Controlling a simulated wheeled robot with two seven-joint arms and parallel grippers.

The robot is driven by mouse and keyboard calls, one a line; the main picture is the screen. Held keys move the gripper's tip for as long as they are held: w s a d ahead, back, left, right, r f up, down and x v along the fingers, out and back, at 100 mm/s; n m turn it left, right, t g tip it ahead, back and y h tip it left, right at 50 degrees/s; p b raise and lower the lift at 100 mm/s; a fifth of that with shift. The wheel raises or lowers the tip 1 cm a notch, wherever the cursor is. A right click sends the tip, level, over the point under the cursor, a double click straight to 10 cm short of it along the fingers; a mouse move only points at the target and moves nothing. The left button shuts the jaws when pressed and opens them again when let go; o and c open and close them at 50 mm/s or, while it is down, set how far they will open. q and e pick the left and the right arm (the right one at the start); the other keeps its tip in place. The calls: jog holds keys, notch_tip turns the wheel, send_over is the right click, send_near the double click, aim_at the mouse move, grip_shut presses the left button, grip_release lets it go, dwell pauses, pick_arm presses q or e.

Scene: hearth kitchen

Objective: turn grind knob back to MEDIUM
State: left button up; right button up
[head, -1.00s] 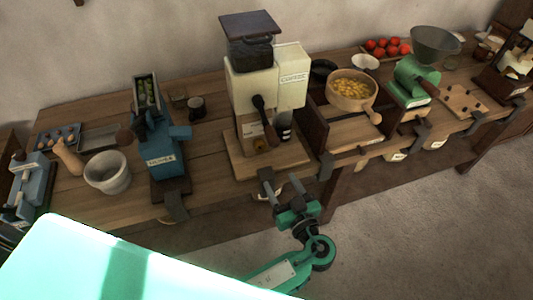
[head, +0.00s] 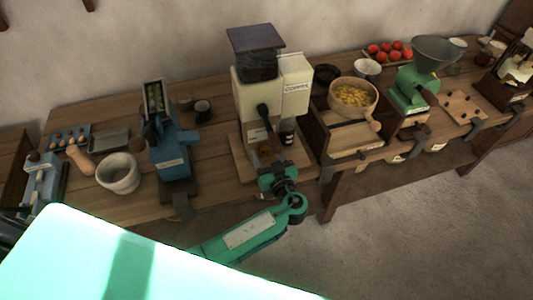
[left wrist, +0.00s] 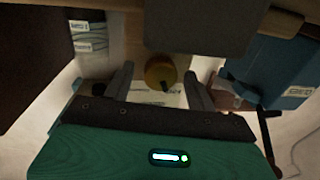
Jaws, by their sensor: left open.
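The cream coffee grinder (head: 257,98) stands on a wooden base on the bench, with a dark square hopper lid on top. Its small round brown-yellow grind knob (head: 265,148) is low on the front. In the left wrist view the knob (left wrist: 160,72) carries a short dark pointer mark towards its lower right. A pale label (left wrist: 172,97) lies beside it, its words too blurred to read. My left gripper (head: 273,166) is at the grinder's front. It is open, with one finger on each side of the knob and gaps showing. My right gripper is not in view.
A blue mill (head: 168,155) stands left of the grinder, near a grey mortar (head: 118,173). Right of it is a wooden box mill with a bowl (head: 352,97) of yellow kernels, then a green mill (head: 412,88). A dark lever hangs above the knob.

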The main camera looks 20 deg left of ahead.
pick_arm(q)
jog(key=c, duration=1)
jog(key=shift+f+b, duration=0.25)
jog(key=shift+b, duration=0.35)
jog(key=shift+m+b, duration=0.9)
jog(key=shift+b, duration=0.05)
jog(key=shift+m+b, duration=1)
jog(key=shift+m, duration=0.1)
jog(key=shift+r, duration=0.1)
jog(key=shift+r+m, duration=0.15)
jog(key=shift+m, duration=0.35)
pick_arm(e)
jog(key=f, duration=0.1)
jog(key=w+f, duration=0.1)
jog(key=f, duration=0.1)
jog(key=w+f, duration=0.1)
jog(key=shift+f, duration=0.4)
